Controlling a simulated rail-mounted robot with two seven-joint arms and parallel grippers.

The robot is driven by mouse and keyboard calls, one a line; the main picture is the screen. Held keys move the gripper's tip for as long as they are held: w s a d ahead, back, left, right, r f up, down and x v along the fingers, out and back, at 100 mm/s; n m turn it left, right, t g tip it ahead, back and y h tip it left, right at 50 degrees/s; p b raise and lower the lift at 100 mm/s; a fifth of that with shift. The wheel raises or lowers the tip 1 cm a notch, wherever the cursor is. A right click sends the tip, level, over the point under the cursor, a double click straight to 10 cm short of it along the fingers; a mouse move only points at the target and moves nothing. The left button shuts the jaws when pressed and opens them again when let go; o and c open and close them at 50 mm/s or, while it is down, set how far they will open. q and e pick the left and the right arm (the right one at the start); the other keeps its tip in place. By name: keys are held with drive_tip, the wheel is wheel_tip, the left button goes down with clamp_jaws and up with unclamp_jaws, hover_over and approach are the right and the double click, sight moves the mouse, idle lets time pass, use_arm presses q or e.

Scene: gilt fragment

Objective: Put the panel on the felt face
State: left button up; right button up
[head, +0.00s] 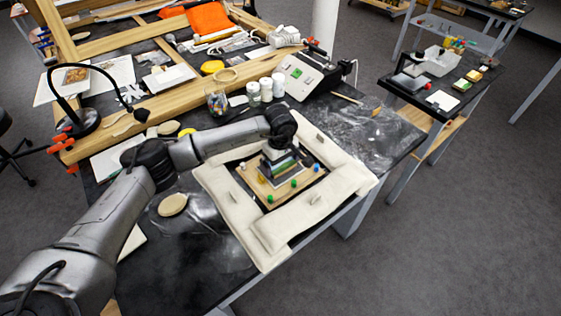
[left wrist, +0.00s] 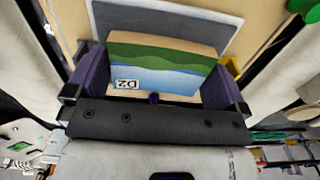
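I cannot tell whether panel and felt touch. In the head view my left gripper (head: 280,158) points down over the middle of a tan board (head: 262,190). My right gripper is not in view.
Cream padded cushions (head: 232,205) surround the board. Small green, yellow and blue pegs, including a green one (head: 294,183), stand around the felt.

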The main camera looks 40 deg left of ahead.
sight(281, 164)
use_arm(q)
drive_tip(key=shift+r, duration=0.1)
drive_tip(key=shift+r, duration=0.25)
wheel_tip(281, 164, up, 12)
drive_tip(key=p, duration=0.2)
drive_tip(key=shift+f, duration=0.15)
drive_tip(key=shift+d, duration=0.1)
idle(0.4)
